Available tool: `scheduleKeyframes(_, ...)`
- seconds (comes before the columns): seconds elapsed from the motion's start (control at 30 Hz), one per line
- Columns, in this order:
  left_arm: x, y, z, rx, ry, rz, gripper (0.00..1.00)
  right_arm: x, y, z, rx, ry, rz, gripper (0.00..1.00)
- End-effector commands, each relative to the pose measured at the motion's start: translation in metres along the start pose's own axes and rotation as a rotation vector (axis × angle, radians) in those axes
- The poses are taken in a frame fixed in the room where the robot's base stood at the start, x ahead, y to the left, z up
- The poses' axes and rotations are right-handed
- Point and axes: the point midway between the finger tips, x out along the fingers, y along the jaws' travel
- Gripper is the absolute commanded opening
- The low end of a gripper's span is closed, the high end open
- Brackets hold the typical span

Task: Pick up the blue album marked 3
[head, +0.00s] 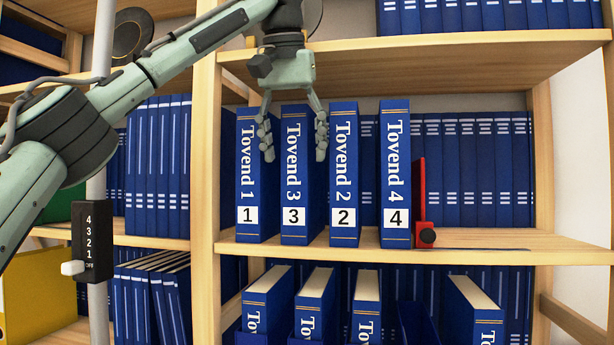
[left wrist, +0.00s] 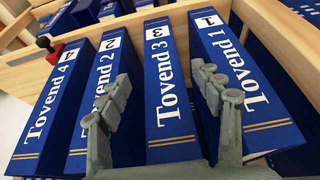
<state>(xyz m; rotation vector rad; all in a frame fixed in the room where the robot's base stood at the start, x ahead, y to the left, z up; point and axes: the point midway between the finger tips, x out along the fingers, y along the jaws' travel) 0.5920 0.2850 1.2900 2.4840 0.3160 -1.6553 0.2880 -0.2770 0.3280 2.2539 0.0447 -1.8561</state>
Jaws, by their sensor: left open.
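The blue album marked 3 (head: 296,180) stands upright on the middle shelf, between album 1 (head: 246,185) on its left and album 2 (head: 343,180) on its right. Its spine reads "Tovend 3". My left gripper (head: 294,140) is open, and its fingers straddle the upper part of album 3's spine. The left wrist view shows album 3 (left wrist: 167,95) between the two fingers, with one finger over album 2's spine and the other over album 1's. I cannot tell whether the fingers touch any album. My right gripper is not in view.
Album 4 (head: 395,185) stands right of album 2, next to a red bookend (head: 420,200). A row of blue volumes (head: 480,165) fills the back. The wooden shelf board (head: 490,240) is clear at the front right. A wooden upright (head: 206,170) stands left of album 1.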

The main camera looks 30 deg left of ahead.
Motion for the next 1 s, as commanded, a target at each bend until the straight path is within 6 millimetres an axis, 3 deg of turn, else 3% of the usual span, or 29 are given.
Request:
scheduleKeyframes(0.2, 0.032, -0.003, 0.001, 0.001, -0.004, 0.000, 0.66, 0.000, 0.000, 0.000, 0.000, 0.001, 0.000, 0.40)
scheduleKeyframes(0.5, 0.035, -0.003, 0.001, -0.001, -0.001, 0.000, 0.64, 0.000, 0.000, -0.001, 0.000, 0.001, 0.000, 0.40)
scheduleKeyframes(1.0, 0.034, -0.003, 0.001, 0.000, -0.001, -0.001, 0.02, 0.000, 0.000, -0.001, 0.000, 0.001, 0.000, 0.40)
